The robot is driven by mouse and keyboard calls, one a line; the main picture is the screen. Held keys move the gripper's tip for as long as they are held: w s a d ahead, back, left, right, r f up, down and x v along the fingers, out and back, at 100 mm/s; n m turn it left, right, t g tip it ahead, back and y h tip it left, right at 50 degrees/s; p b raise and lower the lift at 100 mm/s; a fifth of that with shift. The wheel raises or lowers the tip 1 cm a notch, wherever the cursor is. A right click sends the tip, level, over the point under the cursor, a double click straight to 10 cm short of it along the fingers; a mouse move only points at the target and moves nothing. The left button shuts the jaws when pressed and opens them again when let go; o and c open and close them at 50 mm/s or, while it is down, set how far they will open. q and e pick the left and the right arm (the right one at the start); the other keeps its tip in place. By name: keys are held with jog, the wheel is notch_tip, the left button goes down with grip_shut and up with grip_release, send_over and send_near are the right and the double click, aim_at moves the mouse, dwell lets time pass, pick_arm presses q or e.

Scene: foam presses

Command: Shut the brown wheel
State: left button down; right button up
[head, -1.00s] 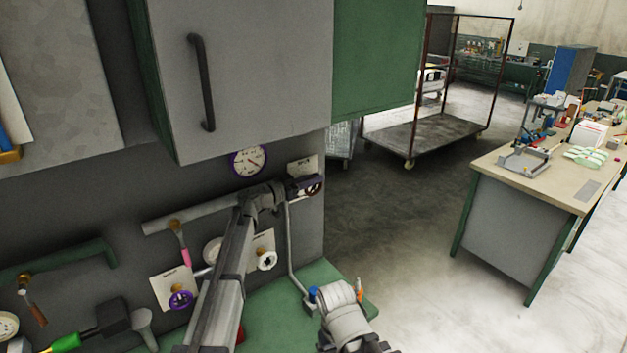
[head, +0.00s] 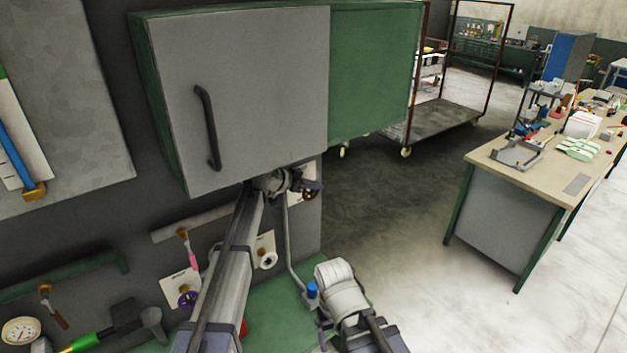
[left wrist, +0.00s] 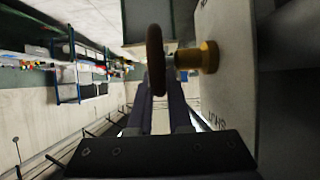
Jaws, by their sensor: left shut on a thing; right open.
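The brown wheel (head: 313,191) stands out from a pale plate on the grey panel, just below the cabinet's right corner. In the left wrist view the wheel (left wrist: 155,65) is seen edge-on, on a brass stem (left wrist: 205,57). My left gripper (head: 300,184) is at the wheel; its fingers (left wrist: 165,100) are shut on the rim, one on each side. The plate (left wrist: 222,60) carries dark lettering that I cannot read fully. My right gripper (head: 323,325) is low in the head view, apart from the wheel and open; its fingertips are hard to make out.
The grey cabinet (head: 245,90) juts out above my left arm. A purple wheel (head: 187,299), a white wheel (head: 268,260) and a pink-handled lever (head: 190,255) sit on the panel to the left. A blue-capped object (head: 312,290) is by my right wrist. Open floor lies right.

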pick_arm(q)
jog(key=c, duration=0.8)
grip_release()
jog(key=shift+c, duration=0.2)
jog(key=p+v, duration=0.1)
jog(key=v, duration=0.2)
jog(key=shift+r+p, duration=0.1)
jog(key=shift+p, duration=0.2)
jog(key=s+a, duration=0.7)
jog(key=a, duration=0.2)
jog(key=shift+a, duration=0.4)
